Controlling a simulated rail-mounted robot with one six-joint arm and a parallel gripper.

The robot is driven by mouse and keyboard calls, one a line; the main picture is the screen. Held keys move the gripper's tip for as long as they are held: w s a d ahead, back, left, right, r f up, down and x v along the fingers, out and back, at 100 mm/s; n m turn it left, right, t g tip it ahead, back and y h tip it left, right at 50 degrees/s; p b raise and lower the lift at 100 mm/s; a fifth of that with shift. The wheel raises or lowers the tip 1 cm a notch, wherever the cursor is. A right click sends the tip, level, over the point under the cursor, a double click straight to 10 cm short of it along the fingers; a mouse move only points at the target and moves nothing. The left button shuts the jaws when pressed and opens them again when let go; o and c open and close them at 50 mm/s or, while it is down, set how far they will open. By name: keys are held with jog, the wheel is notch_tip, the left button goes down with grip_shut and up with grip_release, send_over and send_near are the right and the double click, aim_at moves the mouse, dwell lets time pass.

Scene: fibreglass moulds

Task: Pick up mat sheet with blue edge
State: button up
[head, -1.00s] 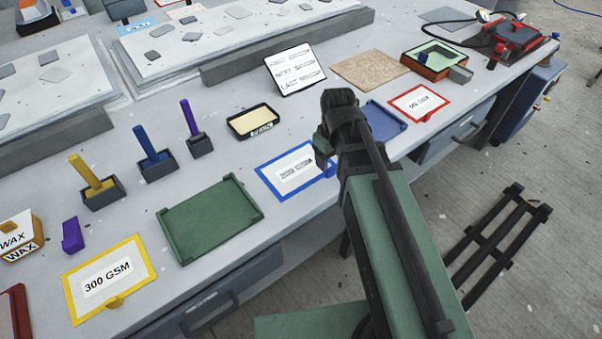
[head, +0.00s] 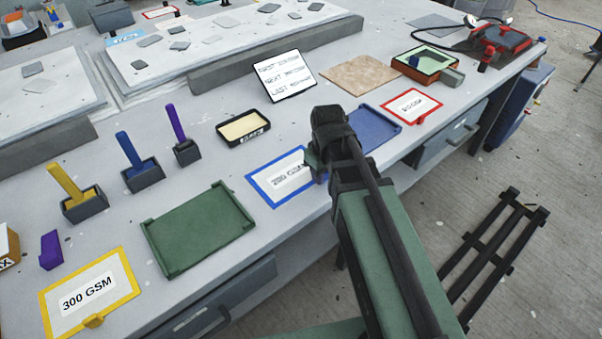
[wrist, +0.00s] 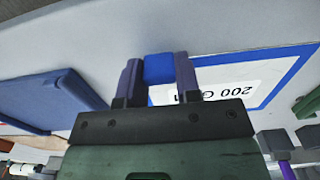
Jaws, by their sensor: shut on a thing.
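The mat sheet with the blue edge (head: 262,188) is white with a printed label and lies near the front of the bench, left of my gripper (head: 316,166). My arm hides its right end in the head view. In the wrist view the sheet (wrist: 285,75) has a blue tab (wrist: 159,68) on its edge, and my gripper (wrist: 158,78) is shut on that tab with one finger on each side. I cannot tell whether the sheet is lifted clear of the bench.
A green tray (head: 200,228) and a yellow-edged 300 GSM sheet (head: 125,270) lie to the left. A blue tray (head: 372,128) and a red-edged sheet (head: 432,108) lie to the right. A cream-filled black tray (head: 243,128) and a white sign (head: 285,75) stand behind.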

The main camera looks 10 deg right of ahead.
notch_tip(320, 180, up, 20)
jog(key=p, duration=2)
